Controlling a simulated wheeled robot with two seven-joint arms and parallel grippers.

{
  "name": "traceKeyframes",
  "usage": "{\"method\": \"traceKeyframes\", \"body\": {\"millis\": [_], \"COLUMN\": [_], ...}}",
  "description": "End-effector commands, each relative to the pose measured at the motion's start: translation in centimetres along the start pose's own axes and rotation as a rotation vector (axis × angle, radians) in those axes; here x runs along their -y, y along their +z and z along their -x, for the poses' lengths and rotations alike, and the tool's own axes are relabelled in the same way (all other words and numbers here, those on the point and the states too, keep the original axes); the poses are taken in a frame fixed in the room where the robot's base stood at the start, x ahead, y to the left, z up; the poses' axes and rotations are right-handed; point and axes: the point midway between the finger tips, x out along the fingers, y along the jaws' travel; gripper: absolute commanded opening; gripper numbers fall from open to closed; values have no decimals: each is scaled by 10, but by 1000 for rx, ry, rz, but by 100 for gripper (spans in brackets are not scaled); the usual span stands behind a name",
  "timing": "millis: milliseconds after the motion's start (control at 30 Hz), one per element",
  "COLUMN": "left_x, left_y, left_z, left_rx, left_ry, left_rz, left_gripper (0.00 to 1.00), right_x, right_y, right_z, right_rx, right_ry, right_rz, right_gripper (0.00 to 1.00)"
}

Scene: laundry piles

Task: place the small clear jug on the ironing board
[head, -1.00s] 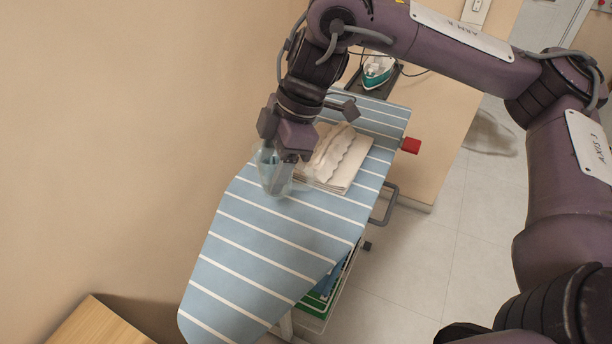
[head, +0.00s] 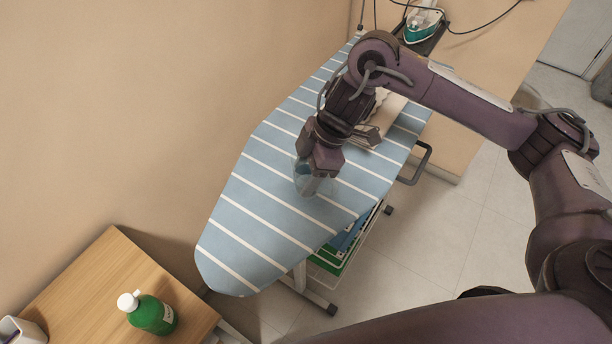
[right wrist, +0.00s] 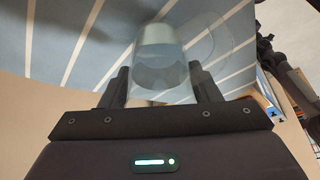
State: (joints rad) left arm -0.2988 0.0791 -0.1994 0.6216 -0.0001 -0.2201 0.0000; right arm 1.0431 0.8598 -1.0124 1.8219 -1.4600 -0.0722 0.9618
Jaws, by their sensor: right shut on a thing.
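The small clear jug (head: 309,183) is a see-through, bluish vessel at the ironing board, partly hidden by my right gripper (head: 318,172). The gripper comes down over it and is shut on it. In the right wrist view the jug (right wrist: 160,60) sits between the two fingers of the gripper (right wrist: 160,85), with its handle to the right. The ironing board (head: 250,210) has a blue cover with white stripes. The jug is at or just above its surface; I cannot tell whether it touches. My left gripper is not in view.
Folded cloth (head: 388,108) lies farther back on the board, partly behind my right arm. A wooden table (head: 110,275) with a green bottle (head: 150,313) is at the lower left. The board's near end is clear.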

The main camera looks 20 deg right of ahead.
Motion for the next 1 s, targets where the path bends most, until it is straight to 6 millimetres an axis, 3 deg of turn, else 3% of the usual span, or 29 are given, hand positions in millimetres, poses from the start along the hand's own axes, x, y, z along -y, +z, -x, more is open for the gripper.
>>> {"method": "traceKeyframes", "body": {"millis": [100,500,533,667,1000], "left_x": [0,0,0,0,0], "left_y": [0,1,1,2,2], "left_z": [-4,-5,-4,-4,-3], "left_rx": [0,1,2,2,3], "left_ry": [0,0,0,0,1], "left_rz": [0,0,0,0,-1], "left_gripper": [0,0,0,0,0], "right_x": [0,0,0,0,0], "right_y": [5,7,7,6,5], "right_z": [-12,-16,-15,-15,-12], "right_rx": [-1,0,0,0,0], "right_ry": [-1,0,0,0,1], "right_rz": [-2,-1,-1,-1,0], "right_gripper": [34,34,60,78,78]}}
